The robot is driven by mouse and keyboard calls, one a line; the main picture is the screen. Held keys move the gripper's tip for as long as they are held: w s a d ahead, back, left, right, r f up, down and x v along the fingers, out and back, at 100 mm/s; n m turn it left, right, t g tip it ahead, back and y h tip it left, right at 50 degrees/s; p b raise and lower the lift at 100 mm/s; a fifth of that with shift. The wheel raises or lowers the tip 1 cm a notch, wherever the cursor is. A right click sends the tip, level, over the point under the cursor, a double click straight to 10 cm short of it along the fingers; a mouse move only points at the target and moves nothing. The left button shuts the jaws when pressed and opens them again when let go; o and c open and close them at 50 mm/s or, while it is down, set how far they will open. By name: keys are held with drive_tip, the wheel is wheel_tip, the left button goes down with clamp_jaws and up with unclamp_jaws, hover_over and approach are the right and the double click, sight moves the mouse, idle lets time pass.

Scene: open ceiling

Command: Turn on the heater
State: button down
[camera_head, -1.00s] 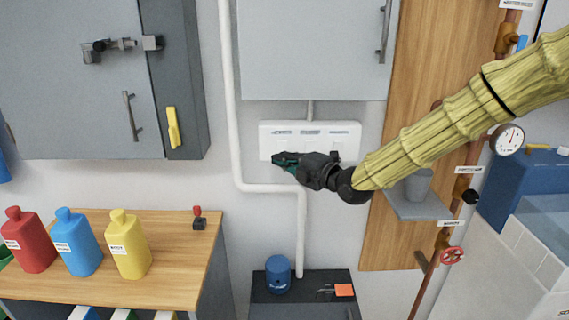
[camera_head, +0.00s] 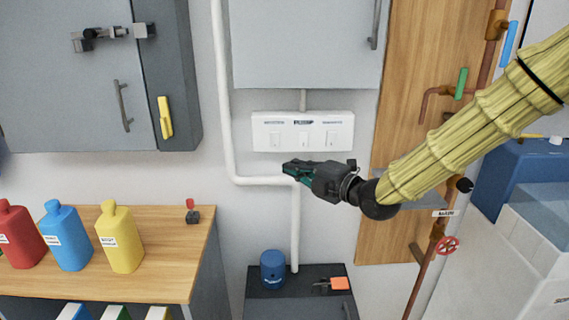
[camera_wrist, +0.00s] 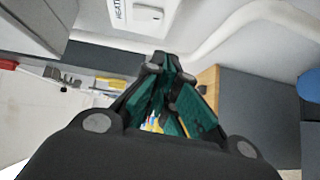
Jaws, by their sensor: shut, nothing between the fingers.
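A white switch panel (camera_head: 287,144) with three labelled rocker switches hangs on the wall under a grey cabinet. It has a left switch (camera_head: 275,139), a middle switch (camera_head: 303,140) and a right switch (camera_head: 333,139). The labels are too small to read in the head view. In the wrist view the panel's end (camera_wrist: 133,15) shows at the top, with a partly cut label beginning "HEAT" beside a switch (camera_wrist: 149,14). My gripper (camera_head: 288,168) is shut and empty, just below the panel, pointing left, apart from the switches. Its closed fingers show in the wrist view (camera_wrist: 163,60).
A white pipe (camera_head: 228,120) runs down the wall and bends beneath the panel. A wooden table (camera_head: 165,275) with red, blue and yellow bottles stands at left. Copper pipes with a red valve wheel (camera_head: 447,246) are at right. A blue canister (camera_head: 272,269) stands below.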

drive_tip(key=shift+v, duration=1.95)
drive_tip(key=shift+a+f, duration=0.1)
drive_tip(key=shift+f, duration=0.15)
drive_tip(key=s+d+f+m+g+h+p, duration=0.15)
drive_tip(key=s+f+m, duration=0.3)
drive_tip(key=f, duration=0.55)
drive_tip(key=s+d+f+m+g+h+p, duration=0.1)
drive_tip(key=s+d+f+m+h, duration=0.3)
drive_tip(key=f, duration=0.6)
drive_tip(key=s+f+m+g+h+p, duration=0.2)
drive_tip(key=f+m, duration=0.4)
drive_tip(key=f, duration=0.4)
drive_tip(key=s+d+f+m+g+h+p, duration=0.1)
drive_tip(key=s+d+f+m+g, duration=0.1)
drive_tip(key=s, duration=0.8)
drive_tip(key=s+d+f+m+g+h+p, duration=0.1)
drive_tip(key=s+d+f+m+g+h, duration=0.1)
drive_tip(key=s+d+f+m, duration=0.3)
drive_tip(key=s+d+f+m+g+h+p, duration=0.2)
drive_tip(key=s+f+m, duration=0.3)
drive_tip(key=s+f, duration=0.4)
drive_tip(key=s+d+g, duration=0.1)
drive_tip(key=s, duration=0.6)
drive_tip(key=shift+s+d+f, duration=0.2)
drive_tip(key=shift+d+f, duration=0.05)
drive_tip(key=shift+f, duration=0.15)
drive_tip(key=shift+m+g, duration=0.25)
